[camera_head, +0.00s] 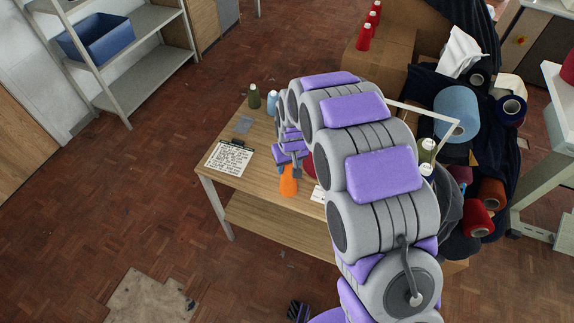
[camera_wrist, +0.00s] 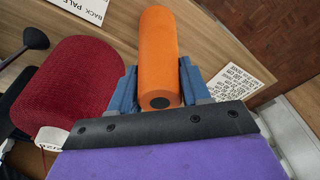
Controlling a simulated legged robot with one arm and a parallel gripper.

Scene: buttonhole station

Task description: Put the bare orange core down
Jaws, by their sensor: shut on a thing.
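The bare orange core (camera_head: 288,183) is a plain orange cylinder with a dark hole in its end. It also shows in the wrist view (camera_wrist: 158,45), between the blue fingers of my gripper (camera_wrist: 158,72). My gripper (camera_head: 288,165) is shut on it. In the head view the core appears over the front part of the wooden table (camera_head: 270,203); I cannot tell whether it touches the top. In the wrist view a dark red thread cone (camera_wrist: 80,85) lies left of the core, apart from it. My arm hides the table's right part in the head view.
Green (camera_head: 254,96) and blue (camera_head: 272,100) spools stand at the back. A white card (camera_wrist: 85,8) lies beyond the red cone. Cones and dark cloth crowd the right.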

